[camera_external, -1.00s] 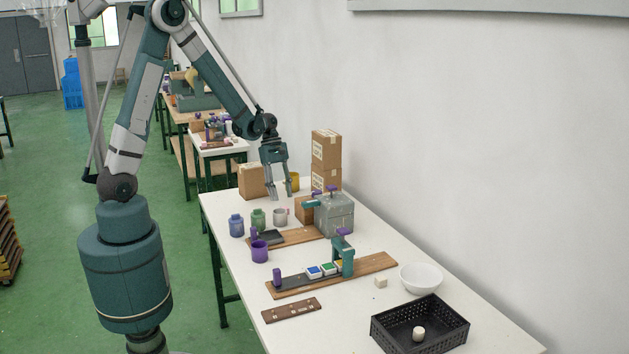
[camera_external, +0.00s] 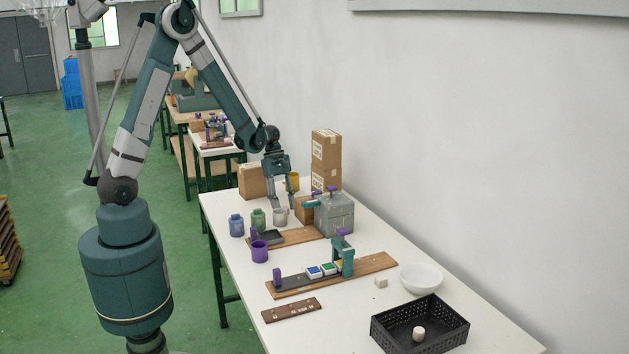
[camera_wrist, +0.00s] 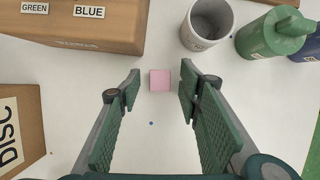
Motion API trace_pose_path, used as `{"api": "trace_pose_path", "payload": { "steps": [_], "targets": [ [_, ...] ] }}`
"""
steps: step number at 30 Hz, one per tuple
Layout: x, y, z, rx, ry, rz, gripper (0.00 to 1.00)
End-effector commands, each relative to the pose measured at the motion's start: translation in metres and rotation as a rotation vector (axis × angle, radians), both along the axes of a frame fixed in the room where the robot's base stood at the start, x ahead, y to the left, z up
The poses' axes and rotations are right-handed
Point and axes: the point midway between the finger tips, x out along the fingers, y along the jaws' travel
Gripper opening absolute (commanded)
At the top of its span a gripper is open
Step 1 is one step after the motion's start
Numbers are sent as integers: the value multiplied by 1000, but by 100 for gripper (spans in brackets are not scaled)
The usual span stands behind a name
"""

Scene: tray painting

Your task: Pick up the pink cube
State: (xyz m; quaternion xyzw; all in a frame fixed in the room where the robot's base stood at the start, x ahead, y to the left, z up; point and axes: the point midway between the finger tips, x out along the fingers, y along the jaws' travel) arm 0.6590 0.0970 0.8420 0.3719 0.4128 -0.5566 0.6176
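The pink cube (camera_wrist: 160,80) lies on the white table and shows whole in the wrist view, framed between my two fingertips with a gap on each side. My gripper (camera_wrist: 160,90) is open and empty, pointing down over the cube. In the external view my gripper (camera_external: 283,203) hangs low at the far part of the table, near the grey cup (camera_external: 280,217). The cube is hard to make out there, behind or beside the fingers. I cannot tell the exact height left between the fingertips and the table.
The grey cup (camera_wrist: 207,24) and a green jar (camera_wrist: 273,34) stand close at upper right in the wrist view. A cardboard box labelled GREEN and BLUE (camera_wrist: 85,28) is at upper left, another box (camera_wrist: 22,125) at left. The grey machine block (camera_external: 335,215) stands right of my gripper.

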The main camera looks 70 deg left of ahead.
Motion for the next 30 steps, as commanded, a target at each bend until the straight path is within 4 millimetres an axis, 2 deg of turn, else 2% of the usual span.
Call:
{"api": "trace_pose_path", "payload": {
  "steps": [16,22,30],
  "targets": [
    [0,0,0,0,0,0,35],
    [0,0,-1,0,0,0,10],
    [0,0,0,0,0,0,10]
  ]
}}
